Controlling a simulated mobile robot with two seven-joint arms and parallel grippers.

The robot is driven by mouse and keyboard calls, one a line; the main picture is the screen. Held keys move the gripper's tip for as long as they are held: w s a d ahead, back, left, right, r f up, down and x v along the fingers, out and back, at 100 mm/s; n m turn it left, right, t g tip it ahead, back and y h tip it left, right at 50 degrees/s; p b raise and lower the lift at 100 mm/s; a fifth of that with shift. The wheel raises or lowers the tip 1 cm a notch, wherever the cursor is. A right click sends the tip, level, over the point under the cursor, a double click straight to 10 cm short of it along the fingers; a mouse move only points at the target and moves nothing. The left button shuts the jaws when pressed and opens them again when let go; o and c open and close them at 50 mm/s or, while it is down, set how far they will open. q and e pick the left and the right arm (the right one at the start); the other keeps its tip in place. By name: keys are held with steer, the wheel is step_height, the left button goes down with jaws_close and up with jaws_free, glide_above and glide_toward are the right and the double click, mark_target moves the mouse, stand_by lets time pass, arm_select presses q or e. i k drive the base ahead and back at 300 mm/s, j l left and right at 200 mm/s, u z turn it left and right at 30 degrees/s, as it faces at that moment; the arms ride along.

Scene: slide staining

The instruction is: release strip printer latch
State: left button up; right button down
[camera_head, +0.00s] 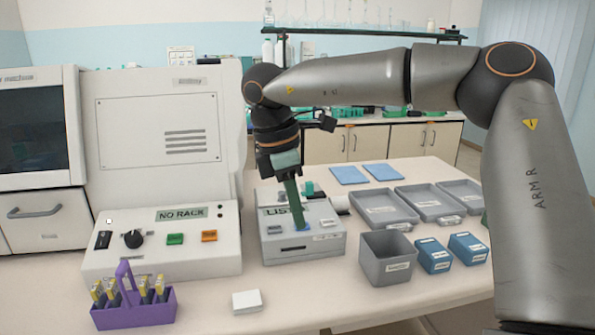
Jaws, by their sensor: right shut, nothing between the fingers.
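The strip printer is the small light-grey box (318,248) on the bench, right of the large stainer. It has a dark slot in its front and a display (273,211) reading "LIS", the rest hidden behind my gripper. Small marked patches sit on its sloped top. I cannot make out which part is the latch. My right gripper (300,226) points down over the printer's top with its green fingers shut and empty. The tips are at or just above the sloped face; I cannot tell if they touch. My left gripper is not in view.
The stainer (160,235) shows "NO RACK". A purple rack (135,317) with slides and a white block (247,301) lie in front. A grey bin (388,268), blue boxes (434,256), grey trays (384,208) and blue mats (349,175) are to the right.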

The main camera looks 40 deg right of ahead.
mark_target(309, 191)
steer(key=i+l, duration=0.9)
steer(key=l, duration=0.1)
